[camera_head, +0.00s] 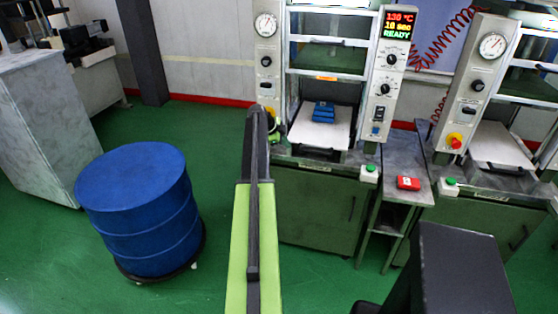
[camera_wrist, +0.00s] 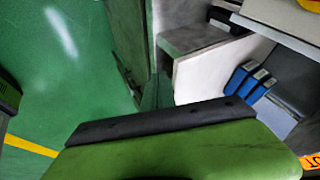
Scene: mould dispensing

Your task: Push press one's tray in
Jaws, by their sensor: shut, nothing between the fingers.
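Press one, with a lit display reading READY (camera_head: 398,25), stands at the centre. I take it to be the left of two presses. Its white tray (camera_head: 300,124) sticks out at the front of the press, with a blue mould (camera_head: 323,112) on it. In the wrist view the tray (camera_wrist: 205,72) and blue mould (camera_wrist: 245,82) lie at the upper right. My gripper (camera_head: 257,112) is shut and empty, to the left of the tray. A gap seems to separate them, but contact is hard to judge. In the wrist view my gripper (camera_wrist: 155,120) crosses the bottom.
A blue drum (camera_head: 140,210) stands on the green floor at left. A second press with its own pale tray (camera_head: 498,146) is at right. Between the presses, a small table (camera_head: 407,160) carries a red item (camera_head: 408,183). Green buttons (camera_head: 370,170) sit on the press fronts.

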